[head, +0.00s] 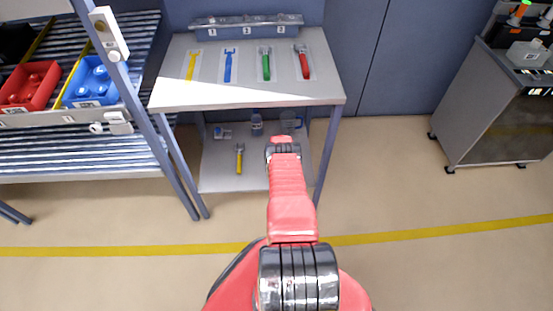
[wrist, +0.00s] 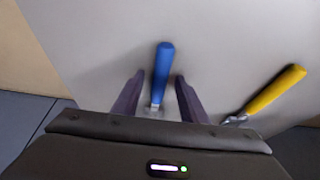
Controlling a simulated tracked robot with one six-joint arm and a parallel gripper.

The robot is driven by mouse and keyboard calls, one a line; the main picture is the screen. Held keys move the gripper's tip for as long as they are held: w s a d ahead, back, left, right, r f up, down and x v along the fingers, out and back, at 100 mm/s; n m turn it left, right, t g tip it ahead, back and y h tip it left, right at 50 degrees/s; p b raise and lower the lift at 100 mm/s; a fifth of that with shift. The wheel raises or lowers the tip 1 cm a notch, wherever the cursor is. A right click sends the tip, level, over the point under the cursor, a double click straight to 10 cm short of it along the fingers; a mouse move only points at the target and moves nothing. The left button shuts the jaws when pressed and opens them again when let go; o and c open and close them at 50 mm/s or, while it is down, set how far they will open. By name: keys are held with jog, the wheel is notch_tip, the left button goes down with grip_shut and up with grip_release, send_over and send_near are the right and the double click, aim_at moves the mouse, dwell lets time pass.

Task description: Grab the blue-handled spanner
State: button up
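In the wrist view the blue-handled spanner (wrist: 162,68) lies on a plain grey surface, handle pointing up the picture and metal end low between my fingers. My gripper (wrist: 160,76) is open, one finger on each side of the handle, with a narrow gap on both sides. A yellow-handled spanner (wrist: 274,91) lies to its right; it also shows on the lower shelf in the head view (head: 239,164). In the head view my arm hides the blue-handled spanner and most of my gripper.
The bench top (head: 170,97) above the lower shelf (head: 215,178) carries flat yellow and blue spanner shapes, a green-handled spanner (head: 265,65) and a red-handled one (head: 303,64). A bottle (head: 257,125) and jug (head: 291,122) stand at the shelf's back. Bench legs (head: 328,155) flank it.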

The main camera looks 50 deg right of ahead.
jog(key=shift+c, duration=0.3)
grip_shut()
dwell(0.4)
